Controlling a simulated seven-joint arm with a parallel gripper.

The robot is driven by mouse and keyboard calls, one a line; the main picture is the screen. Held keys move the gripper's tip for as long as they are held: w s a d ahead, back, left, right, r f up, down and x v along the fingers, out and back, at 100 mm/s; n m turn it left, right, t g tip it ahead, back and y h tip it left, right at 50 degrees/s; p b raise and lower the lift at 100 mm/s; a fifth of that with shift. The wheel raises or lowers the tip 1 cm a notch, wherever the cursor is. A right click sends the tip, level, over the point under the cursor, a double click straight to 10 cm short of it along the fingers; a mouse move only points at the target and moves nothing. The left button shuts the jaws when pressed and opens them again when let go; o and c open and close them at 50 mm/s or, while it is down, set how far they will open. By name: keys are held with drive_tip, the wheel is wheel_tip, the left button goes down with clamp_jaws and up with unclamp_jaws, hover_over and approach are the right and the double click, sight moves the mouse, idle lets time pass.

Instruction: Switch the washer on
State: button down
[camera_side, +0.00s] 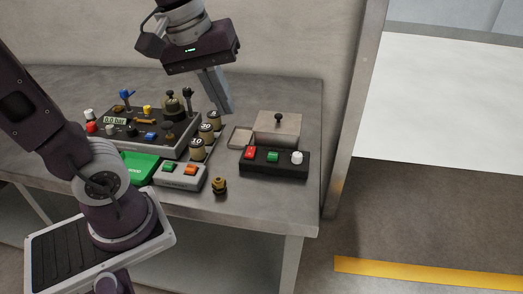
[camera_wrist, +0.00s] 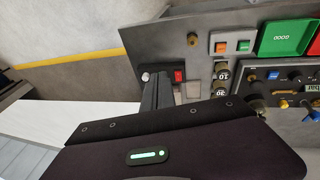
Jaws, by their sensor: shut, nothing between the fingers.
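No control is readably marked as the washer. A grey box (camera_side: 178,181) has green and orange buttons. A dark panel (camera_side: 150,148) holds a display reading 0.0 bar, levers and small knobs. My gripper (camera_side: 228,110) is shut and empty, above the bench behind the black box. In the wrist view my gripper (camera_wrist: 158,80) hides the black box's middle; the red rocker (camera_wrist: 179,76) and white knob (camera_wrist: 146,77) show beside it.
A lidded grey box (camera_side: 278,128) with a black knob stands behind the black box. Several numbered weights (camera_side: 197,150) stand between the panel and it. A small brass piece (camera_side: 219,186) stands near the bench's front edge.

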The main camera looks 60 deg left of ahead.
drive_tip(key=w+a+f+n+g, duration=0.2)
drive_tip(key=w+a+n, duration=0.4)
drive_tip(key=w+n, duration=0.25)
drive_tip(key=n+g, duration=0.2)
drive_tip(key=n, duration=0.7)
hover_over(251, 148)
wheel_tip(251, 148, down, 5)
drive_tip(key=shift+r, duration=0.15)
wheel_tip(251, 148, down, 14)
drive_tip(key=shift+f, duration=0.1)
